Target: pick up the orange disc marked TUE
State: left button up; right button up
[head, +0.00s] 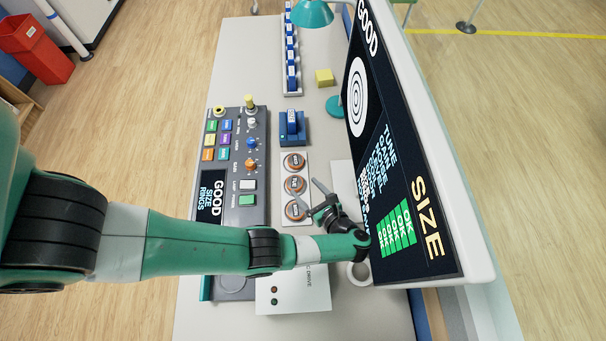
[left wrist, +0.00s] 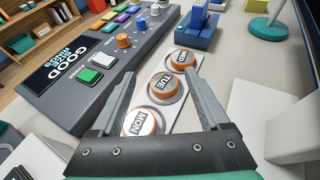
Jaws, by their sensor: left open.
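The orange disc marked TUE (left wrist: 167,87) is the middle one of three orange-rimmed discs on a white strip; in the head view it is the middle disc (head: 294,184). The disc marked WED (left wrist: 181,60) lies beyond it, and the disc marked MON (left wrist: 142,122) lies nearer. My left gripper (head: 306,195) is open and empty. In the left wrist view its fingers (left wrist: 160,76) appear on either side of the TUE disc, with no visible contact. The exact height above the disc cannot be told. My right gripper is not in view.
A grey control panel (head: 260,200) with knobs and buttons stands left of the discs. A large screen (head: 385,150) rises close on the right. A blue holder (head: 292,128) and a yellow block (head: 324,77) lie beyond. A white box (head: 293,291) stands nearer.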

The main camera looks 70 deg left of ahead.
pick_arm(q)
jog(key=b, duration=0.5)
send_near(296, 184)
jog(key=shift+x, duration=1.15)
jog(key=shift+s+a+f+p, duration=0.15)
jog(key=shift+s+a+p, duration=0.1)
jog(key=shift+a+p, duration=0.25)
jog(key=shift+a+f, duration=0.1)
jog(key=shift+a, duration=0.05)
jog(key=x, duration=0.6)
jog(key=shift+w, duration=0.1)
jog(key=c, duration=1.1)
jog(key=shift+o, duration=0.2)
